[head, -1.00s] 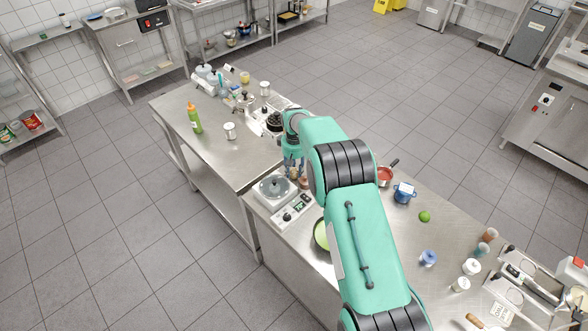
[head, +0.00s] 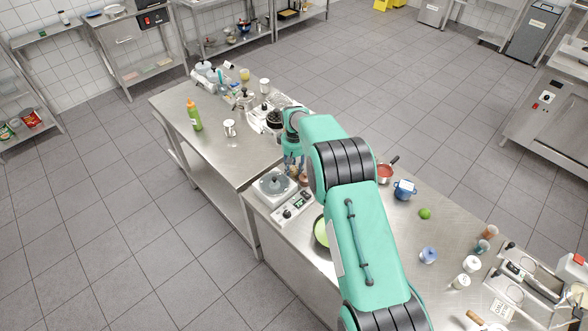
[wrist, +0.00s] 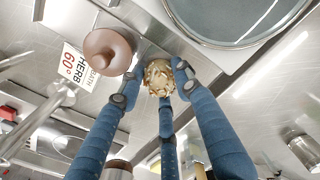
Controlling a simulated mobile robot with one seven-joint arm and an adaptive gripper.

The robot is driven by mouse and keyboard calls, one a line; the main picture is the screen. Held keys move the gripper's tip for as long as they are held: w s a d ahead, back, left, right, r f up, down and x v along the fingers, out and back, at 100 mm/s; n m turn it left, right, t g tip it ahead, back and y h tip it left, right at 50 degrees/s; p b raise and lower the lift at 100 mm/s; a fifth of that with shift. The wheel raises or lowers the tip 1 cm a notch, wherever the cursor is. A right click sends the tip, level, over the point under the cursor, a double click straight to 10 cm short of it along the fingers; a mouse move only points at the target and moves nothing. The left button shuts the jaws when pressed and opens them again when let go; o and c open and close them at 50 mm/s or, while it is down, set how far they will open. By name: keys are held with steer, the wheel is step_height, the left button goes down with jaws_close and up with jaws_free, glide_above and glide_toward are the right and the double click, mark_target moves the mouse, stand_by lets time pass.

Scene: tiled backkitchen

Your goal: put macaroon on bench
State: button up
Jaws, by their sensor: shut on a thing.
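The macaroon (wrist: 158,78), a small pale golden lump, sits between the fingertips of my gripper (wrist: 155,90) in the wrist view. The blue fingers close around it, and the steel bench top (wrist: 135,18) shows behind it. In the head view my gripper (head: 294,163) is over the worktop, just right of the hotplate, and my arm hides part of it. The macaroon cannot be made out there. The steel bench (head: 215,160) extends to the upper left. I cannot tell whether the macaroon touches the surface.
A brown round-topped object (wrist: 107,50) is close beside the fingers. The hotplate (head: 274,187) stands left of my gripper. A green bottle (head: 194,115) and a metal cup (head: 230,128) stand on the bench, with bare steel around them. A blue pot (head: 404,190) stands to the right.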

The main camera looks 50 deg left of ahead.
mark_target(294, 167)
steer(key=shift+s+d+f+b, duration=0.1)
steer(key=shift+d+f+b, duration=0.1)
steer(key=shift+f, duration=0.2)
steer(key=shift+s+d+f+b, duration=0.1)
steer(key=shift+f+b, duration=0.1)
steer(key=shift+f, duration=0.5)
steer(key=shift+s+d, duration=0.1)
steer(key=o, duration=1)
steer(key=shift+f, duration=0.1)
steer(key=shift+o, duration=0.2)
steer(key=shift+f, duration=0.1)
steer(key=shift+w+a+r, duration=0.1)
steer(key=shift+a+r, duration=0.05)
steer(key=shift+r, duration=1.4)
steer(key=shift+w+a+r, duration=0.1)
steer(key=shift+a+r, duration=0.05)
steer(key=shift+r, duration=1.45)
steer(key=shift+w+a+r, duration=0.1)
steer(key=shift+a+r, duration=0.05)
steer(key=shift+r, duration=1.4)
